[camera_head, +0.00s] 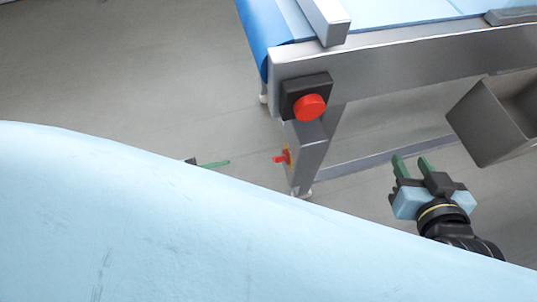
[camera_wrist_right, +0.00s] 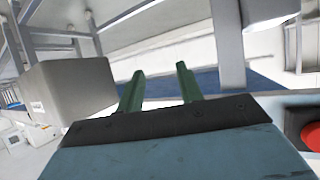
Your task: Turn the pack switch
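A small red switch handle on a yellow plate (camera_head: 284,157) sits on the side of a grey post below the conveyor frame. I take it for the pack switch. A round red button (camera_head: 309,107) on a black box is just above it. My left gripper (camera_head: 228,162) shows only as a green finger and a dark bit left of the switch, apart from it; the rest is hidden behind a light blue surface. My right gripper (camera_head: 411,160) is right of the post, fingers apart and empty. Its open fingers also show in the right wrist view (camera_wrist_right: 160,72).
The conveyor's metal frame (camera_head: 400,62) crosses the upper right, with a blue belt (camera_head: 262,30) at its end. A grey open bin (camera_head: 490,125) hangs close to my right gripper. A red button (camera_wrist_right: 311,135) shows at the wrist view's right edge. Floor at left is clear.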

